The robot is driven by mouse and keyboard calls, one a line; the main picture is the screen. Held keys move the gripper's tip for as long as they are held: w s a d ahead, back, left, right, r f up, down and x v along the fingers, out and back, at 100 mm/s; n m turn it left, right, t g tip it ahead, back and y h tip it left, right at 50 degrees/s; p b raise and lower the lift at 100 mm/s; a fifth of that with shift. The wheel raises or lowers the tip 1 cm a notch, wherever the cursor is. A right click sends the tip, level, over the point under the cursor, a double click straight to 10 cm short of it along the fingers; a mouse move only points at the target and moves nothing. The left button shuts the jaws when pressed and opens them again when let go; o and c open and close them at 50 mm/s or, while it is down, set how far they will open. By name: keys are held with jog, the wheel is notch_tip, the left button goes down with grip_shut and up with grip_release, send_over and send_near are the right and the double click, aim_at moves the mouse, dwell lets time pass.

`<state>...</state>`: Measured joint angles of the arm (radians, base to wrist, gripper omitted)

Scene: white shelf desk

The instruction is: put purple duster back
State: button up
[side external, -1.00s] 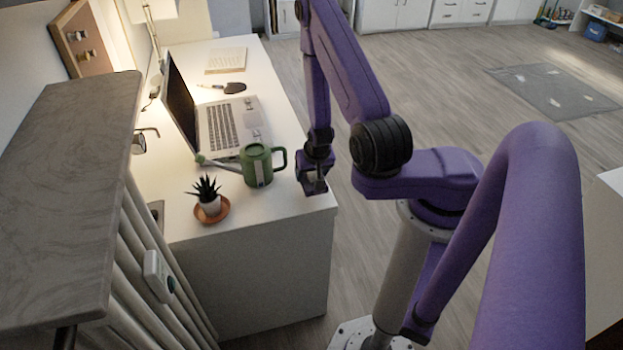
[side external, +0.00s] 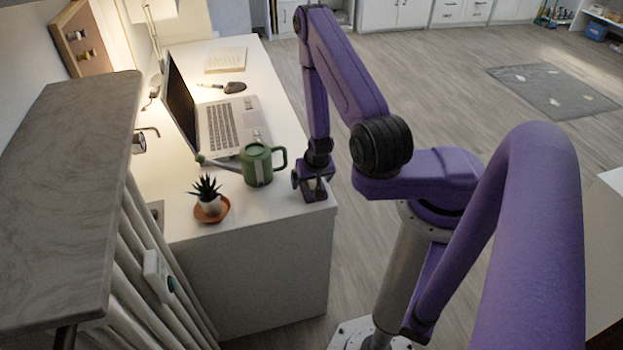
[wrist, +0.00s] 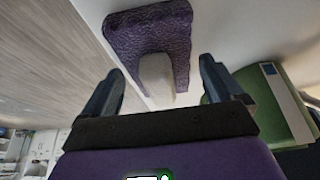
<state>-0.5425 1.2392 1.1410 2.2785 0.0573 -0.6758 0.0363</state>
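The purple duster (wrist: 120,28) shows in the wrist view as a rough-textured purple pad with a pale grip (wrist: 156,75) standing on it. It lies on the white desk beside the desk's edge. My gripper (wrist: 165,85) is open in the wrist view, one finger left and one right of the pale grip, with gaps on both sides. In the side external view my gripper (side external: 312,186) is low over the near right corner of the desk. The duster cannot be told apart from my purple gripper there.
A green watering can (side external: 257,168) stands close to the left of my gripper; its green side also shows in the wrist view (wrist: 278,105). A potted plant (side external: 209,205), laptop (side external: 222,130), trowel (side external: 235,87) and paper (side external: 226,60) are on the desk (side external: 270,213).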

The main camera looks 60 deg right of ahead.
jog(key=shift+r, duration=0.15)
jog(key=v, duration=1.2)
jog(key=w+a+r+n+y, duration=0.2)
jog(key=w+a+r+n, duration=0.3)
jog(key=w+a, duration=0.3)
jog(key=a+r+n+y, duration=0.2)
jog(key=a+r+n, duration=0.2)
jog(key=a+n, duration=0.2)
jog(key=s+r+n+g, duration=0.1)
jog(key=s+r+n, duration=0.2)
jog(key=s, duration=0.4)
jog(key=s+r+n+g, duration=0.1)
jog(key=s+r+n, duration=0.2)
jog(key=s, duration=0.5)
jog(key=s+a+r+n+g, duration=0.1)
jog(key=s+r+n, duration=0.3)
jog(key=s, duration=0.3)
jog(key=shift+s+n, duration=0.3)
jog(key=shift+s, duration=0.05)
